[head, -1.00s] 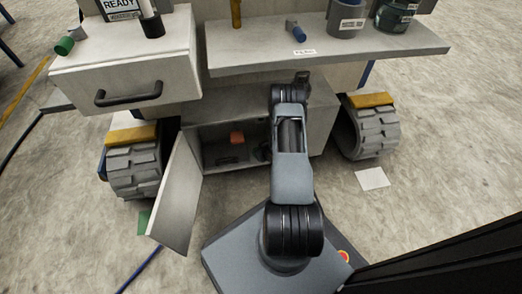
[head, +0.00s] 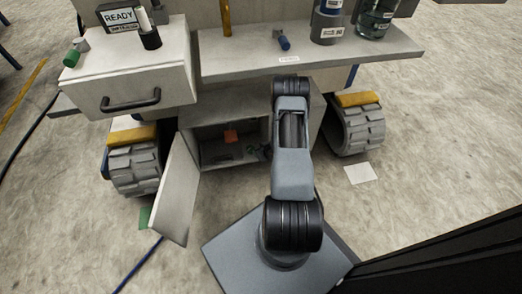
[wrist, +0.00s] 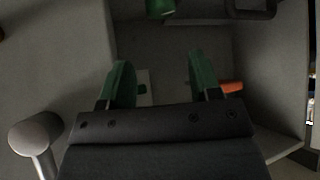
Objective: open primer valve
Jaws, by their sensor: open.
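In the wrist view my gripper (wrist: 160,66) is open, with two green fingers apart and nothing between them. It points into a grey recess that looks like the cart's open cupboard (head: 228,165). An orange part (wrist: 231,87) shows just right of the right finger; an orange block (head: 231,136) also shows inside the cupboard in the head view. I cannot tell which part is the primer valve. In the head view my arm hides the cupboard's right side and my gripper.
The cupboard door (head: 173,190) stands open at the left. A grey knob (wrist: 36,132) is at lower left in the wrist view, and a green cylinder (wrist: 160,8) at the top. A shelf (head: 330,58) and a drawer (head: 130,92) overhang the cupboard. Tracked wheels (head: 134,165) flank it.

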